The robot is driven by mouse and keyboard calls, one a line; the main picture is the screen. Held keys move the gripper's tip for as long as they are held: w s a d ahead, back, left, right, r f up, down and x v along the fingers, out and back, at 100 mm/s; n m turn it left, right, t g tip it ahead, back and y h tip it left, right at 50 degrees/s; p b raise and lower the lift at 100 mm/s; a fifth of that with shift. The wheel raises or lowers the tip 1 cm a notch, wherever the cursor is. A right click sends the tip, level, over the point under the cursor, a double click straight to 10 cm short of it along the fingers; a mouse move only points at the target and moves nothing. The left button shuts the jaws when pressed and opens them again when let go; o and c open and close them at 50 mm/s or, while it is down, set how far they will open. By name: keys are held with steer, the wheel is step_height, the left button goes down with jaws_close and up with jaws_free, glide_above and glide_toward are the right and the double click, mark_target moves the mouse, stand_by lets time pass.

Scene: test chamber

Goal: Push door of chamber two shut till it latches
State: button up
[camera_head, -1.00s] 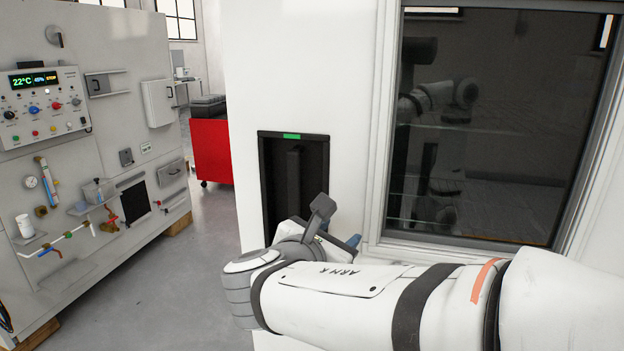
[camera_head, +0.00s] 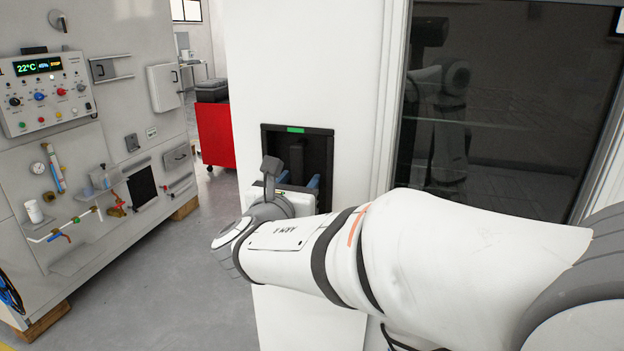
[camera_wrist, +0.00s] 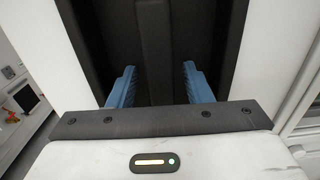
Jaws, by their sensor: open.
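The chamber front is a large white panel (camera_head: 300,60) with a dark glass window (camera_head: 520,120) at right. A black recess (camera_head: 327,165) in the panel has a lit green strip (camera_head: 296,129) at its top and a dark upright handle bar (camera_head: 297,158) inside. My gripper (camera_head: 298,182) is at the recess, partly hidden by my wrist. In the wrist view its blue fingers (camera_wrist: 160,78) are apart, one on each side of the bar (camera_wrist: 155,40), with nothing clamped. I cannot tell whether they touch it, or whether the door is latched.
A lab panel (camera_head: 85,150) with gauges, knobs and pipes stands at left. A red cabinet (camera_head: 215,135) stands behind the gap. The grey floor (camera_head: 190,280) between the lab panel and the chamber is clear.

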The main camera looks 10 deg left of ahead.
jaws_close()
stand_by(0.5)
